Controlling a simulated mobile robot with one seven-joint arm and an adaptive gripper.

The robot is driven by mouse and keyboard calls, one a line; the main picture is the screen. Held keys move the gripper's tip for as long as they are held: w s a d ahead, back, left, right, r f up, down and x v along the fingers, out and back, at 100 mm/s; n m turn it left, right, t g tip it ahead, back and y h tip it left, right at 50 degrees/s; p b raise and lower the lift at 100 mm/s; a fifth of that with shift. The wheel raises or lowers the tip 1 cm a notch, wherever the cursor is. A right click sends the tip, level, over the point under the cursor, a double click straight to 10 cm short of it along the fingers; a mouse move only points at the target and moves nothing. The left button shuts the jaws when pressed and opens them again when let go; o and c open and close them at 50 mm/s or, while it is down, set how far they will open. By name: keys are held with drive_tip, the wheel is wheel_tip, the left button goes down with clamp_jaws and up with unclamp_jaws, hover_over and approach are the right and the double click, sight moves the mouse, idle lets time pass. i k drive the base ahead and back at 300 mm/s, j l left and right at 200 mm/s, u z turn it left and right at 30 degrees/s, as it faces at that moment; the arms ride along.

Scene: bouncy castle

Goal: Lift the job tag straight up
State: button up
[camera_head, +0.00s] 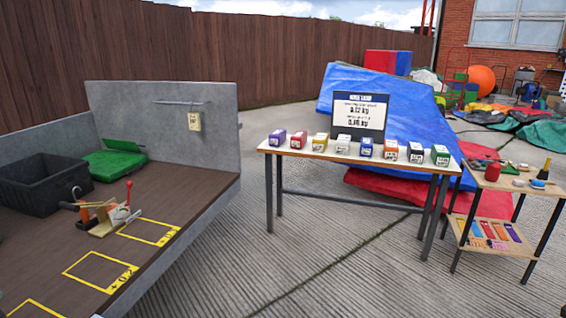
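The job tag (194,122) is a small cream card with dark print, too small to read. It hangs against the upright grey panel (125,104) at the back of the brown bench, below a thin horizontal rod (180,103). How it is attached to the rod is too small to tell. My gripper is not in view, and nothing is seen touching the tag.
The bench (160,205) holds a dark crate (35,192), a green case (115,162), a red-handled clamp-like tool (105,214) and yellow outlines. A table (320,154) with several coloured boxes stands right, beside a small shelf (480,225). Open concrete lies in front.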

sight(193, 119)
drive_tip(key=i+z, duration=0.1)
drive_tip(key=i, duration=1.4)
drive_tip(key=i+j+u, duration=0.15)
drive_tip(key=i, duration=1.4)
drive_tip(key=i+j+u, duration=0.1)
drive_tip(key=i, duration=0.2)
drive_tip(key=i+j+u, duration=0.1)
drive_tip(key=i+j, duration=0.1)
drive_tip(key=i, duration=0.05)
